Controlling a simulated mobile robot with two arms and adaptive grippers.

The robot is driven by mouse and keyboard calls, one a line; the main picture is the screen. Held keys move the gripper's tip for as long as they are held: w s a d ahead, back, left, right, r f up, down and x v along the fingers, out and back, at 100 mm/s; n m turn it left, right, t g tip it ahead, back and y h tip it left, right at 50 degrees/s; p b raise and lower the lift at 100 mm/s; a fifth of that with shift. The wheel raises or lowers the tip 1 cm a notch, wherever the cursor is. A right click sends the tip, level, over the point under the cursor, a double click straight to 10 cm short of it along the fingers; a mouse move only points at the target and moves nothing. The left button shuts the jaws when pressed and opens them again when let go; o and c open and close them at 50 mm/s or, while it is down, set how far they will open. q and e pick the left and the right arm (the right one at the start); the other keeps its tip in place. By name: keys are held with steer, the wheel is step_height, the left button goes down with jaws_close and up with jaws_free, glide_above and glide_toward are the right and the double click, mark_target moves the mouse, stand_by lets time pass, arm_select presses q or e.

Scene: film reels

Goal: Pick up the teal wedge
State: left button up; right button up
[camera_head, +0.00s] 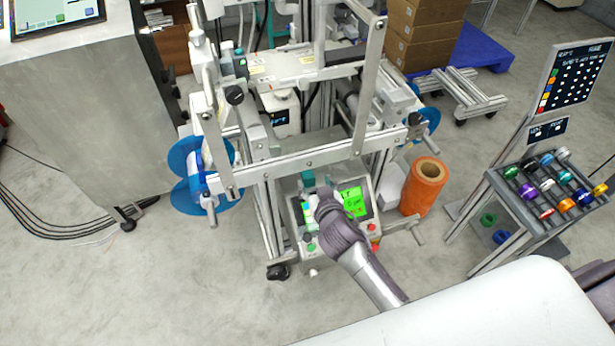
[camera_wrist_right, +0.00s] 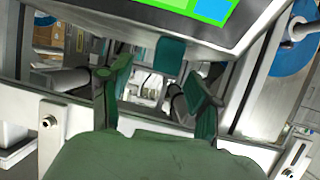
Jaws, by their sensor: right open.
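The teal wedge (camera_head: 308,178) is a small block at the top edge of the control box with the green screen, on the machine frame. In the right wrist view the teal wedge (camera_wrist_right: 168,54) hangs at the panel's lower edge. My right gripper (camera_head: 318,202) is in front of the control box, just below the wedge in the head view. In the wrist view my right gripper (camera_wrist_right: 155,82) is open, its fingers spread to either side of the wedge's line. No contact with the wedge shows. My left gripper is out of view.
The control box's green screen (camera_head: 354,201) is close beside my gripper. A metal crossbar (camera_head: 290,160) runs above. An orange roll (camera_head: 425,187) stands to the right, and a rack of colored reels (camera_head: 545,190) is further right.

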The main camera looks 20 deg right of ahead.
mark_target(310, 180)
steer(key=x, duration=0.5)
steer(key=shift+a+f, duration=0.25)
steer(key=shift+a, duration=0.15)
steer(key=c, duration=1.1)
steer(key=shift+r, duration=0.1)
steer(key=shift+c, duration=0.2)
